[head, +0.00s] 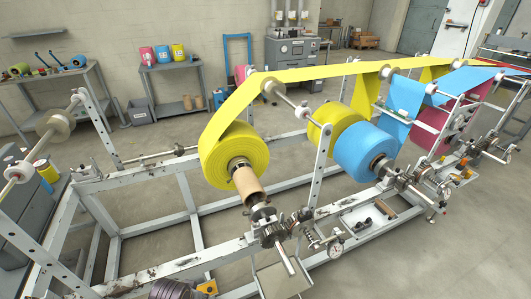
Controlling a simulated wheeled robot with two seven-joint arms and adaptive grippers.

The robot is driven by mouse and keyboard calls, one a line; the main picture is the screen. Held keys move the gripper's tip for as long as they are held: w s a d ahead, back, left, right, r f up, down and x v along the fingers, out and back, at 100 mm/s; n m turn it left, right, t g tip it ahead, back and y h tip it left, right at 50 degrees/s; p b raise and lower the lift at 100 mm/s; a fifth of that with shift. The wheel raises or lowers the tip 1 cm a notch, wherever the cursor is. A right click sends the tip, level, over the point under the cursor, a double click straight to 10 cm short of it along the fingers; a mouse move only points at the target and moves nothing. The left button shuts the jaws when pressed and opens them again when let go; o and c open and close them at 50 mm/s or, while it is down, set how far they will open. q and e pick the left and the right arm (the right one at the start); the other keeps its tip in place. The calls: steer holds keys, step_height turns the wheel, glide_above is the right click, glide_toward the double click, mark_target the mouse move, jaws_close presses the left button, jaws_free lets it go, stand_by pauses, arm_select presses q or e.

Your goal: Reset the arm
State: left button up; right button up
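Neither my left gripper nor my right gripper shows in the head view, and none of my arm links can be made out. Whether they are open or shut is hidden from me. In front of me stands a white metal machine frame (165,268) with worn paint. A large yellow roll (226,158) sits on a shaft with a brown cardboard core (247,186) sticking out towards me. A yellow web (320,73) runs from this roll up over rollers to the right.
A blue roll (362,150), a second yellow roll (323,115) and a magenta roll (432,130) sit farther right. Dark stacked discs (174,290) lie at the bottom edge. Workbenches (172,68) stand along the back wall. Bare floor (460,245) is clear at the lower right.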

arm_select(q)
steer(key=s+a+f+g, duration=0.1)
steer(key=s+a+f, duration=0.15)
steer(key=f, duration=1.05)
steer(key=s+a+f, duration=0.1)
steer(key=s+f, duration=0.3)
steer(key=f, duration=0.9)
steer(key=s+a+f, duration=0.3)
steer(key=s+f, duration=0.4)
steer(key=s, duration=0.2)
steer(key=s+a+f+y, duration=0.1)
steer(key=s+a+f, duration=0.2)
steer(key=s+f, duration=0.4)
steer(key=shift+s+a+f+m+g+p, duration=0.15)
steer(key=shift+s+a+m+g+p, duration=0.2)
steer(key=shift+s, duration=0.6)
